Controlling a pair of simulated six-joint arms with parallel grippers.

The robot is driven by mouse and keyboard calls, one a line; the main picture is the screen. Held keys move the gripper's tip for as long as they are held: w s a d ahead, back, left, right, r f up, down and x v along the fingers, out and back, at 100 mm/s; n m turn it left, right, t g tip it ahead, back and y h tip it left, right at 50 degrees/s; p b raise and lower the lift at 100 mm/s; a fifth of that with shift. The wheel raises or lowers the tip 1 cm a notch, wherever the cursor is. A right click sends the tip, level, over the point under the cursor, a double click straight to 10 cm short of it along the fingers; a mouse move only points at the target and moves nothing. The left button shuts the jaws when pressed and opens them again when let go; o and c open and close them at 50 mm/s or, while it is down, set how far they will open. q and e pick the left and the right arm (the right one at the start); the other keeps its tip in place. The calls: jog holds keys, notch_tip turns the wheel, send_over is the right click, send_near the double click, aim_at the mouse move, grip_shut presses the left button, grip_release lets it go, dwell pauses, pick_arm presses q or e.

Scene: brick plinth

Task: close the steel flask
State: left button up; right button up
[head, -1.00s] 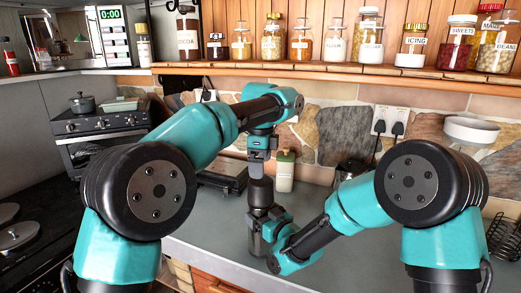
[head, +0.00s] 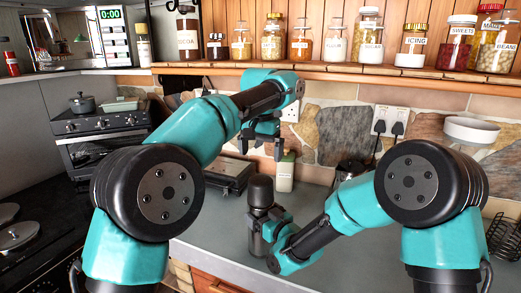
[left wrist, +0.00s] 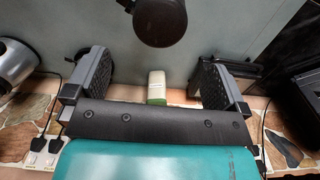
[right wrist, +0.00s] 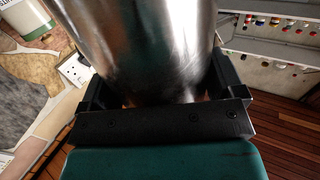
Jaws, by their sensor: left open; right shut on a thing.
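The steel flask (head: 255,238) stands upright on the grey worktop, with its black cap (head: 261,190) sitting on top. My right gripper (head: 270,222) is shut around the flask's body; in the right wrist view the shiny steel wall (right wrist: 145,45) fills the space between its fingers. My left gripper (head: 262,149) is open and empty, above the cap and apart from it. In the left wrist view the dark round cap (left wrist: 160,22) lies beyond the spread fingers. The seam between cap and flask is too small to judge.
A pale bottle with a green top (head: 285,171) stands behind the flask. A dark flat appliance (head: 230,173) is behind to the left, a kettle (head: 350,170) to the right. A shelf of jars (head: 330,68) runs above. The worktop in front is clear.

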aim_at(261, 180)
pick_arm(q)
jog(key=shift+r+n, duration=0.2)
jog(key=shift+n, duration=0.7)
notch_tip(261, 180, down, 12)
dwell(0.5)
jog(key=c, duration=0.8)
jog(key=o, duration=0.8)
